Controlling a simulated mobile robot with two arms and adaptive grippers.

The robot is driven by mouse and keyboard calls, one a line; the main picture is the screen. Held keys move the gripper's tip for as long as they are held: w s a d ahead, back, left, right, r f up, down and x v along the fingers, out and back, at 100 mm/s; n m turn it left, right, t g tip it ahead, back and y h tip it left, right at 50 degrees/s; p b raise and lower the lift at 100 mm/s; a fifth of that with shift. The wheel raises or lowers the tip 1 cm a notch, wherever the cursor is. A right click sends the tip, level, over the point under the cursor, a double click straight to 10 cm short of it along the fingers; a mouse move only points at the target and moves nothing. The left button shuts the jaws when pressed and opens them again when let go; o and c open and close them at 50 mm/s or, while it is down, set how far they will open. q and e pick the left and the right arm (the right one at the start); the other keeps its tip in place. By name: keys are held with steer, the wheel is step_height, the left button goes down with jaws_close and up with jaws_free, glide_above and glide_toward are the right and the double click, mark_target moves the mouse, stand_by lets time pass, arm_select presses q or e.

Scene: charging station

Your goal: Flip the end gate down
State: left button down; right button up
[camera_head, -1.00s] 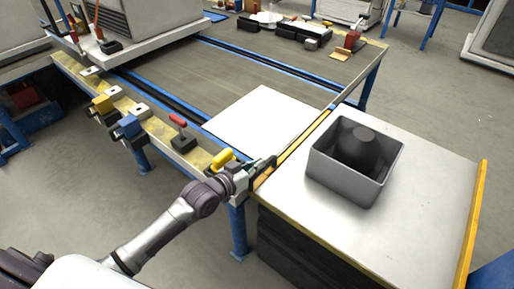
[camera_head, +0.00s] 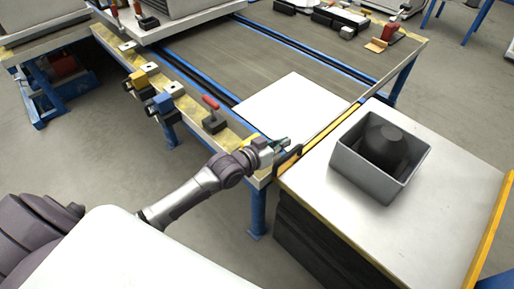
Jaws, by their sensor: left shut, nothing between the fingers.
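The end gate (camera_head: 325,127) is a narrow metal and yellow strip along the right end of the blue-framed table (camera_head: 335,82), beside the grey-topped stand. Whether it is up or down is hard to tell at this size. My left gripper (camera_head: 284,147) is shut and empty at the near corner of the table, by the near end of the gate. A dark upright plate (camera_head: 287,161) shows close beside its fingers; I cannot tell whether they touch. My left arm partly hides a yellow handle at that corner. My right gripper is not in view.
A grey bin (camera_head: 381,157) with a dark rounded object stands on the grey-topped stand (camera_head: 440,215). A white sheet (camera_head: 293,105) lies on the table. A red-handled clamp (camera_head: 213,115) and yellow and blue blocks line the near edge. Tools lie at the back.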

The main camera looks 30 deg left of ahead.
arm_select(q)
steer(key=p+v, duration=0.1)
steer(key=v, duration=0.9)
steer(key=shift+r+p, duration=0.2)
steer(key=shift+p, duration=0.2)
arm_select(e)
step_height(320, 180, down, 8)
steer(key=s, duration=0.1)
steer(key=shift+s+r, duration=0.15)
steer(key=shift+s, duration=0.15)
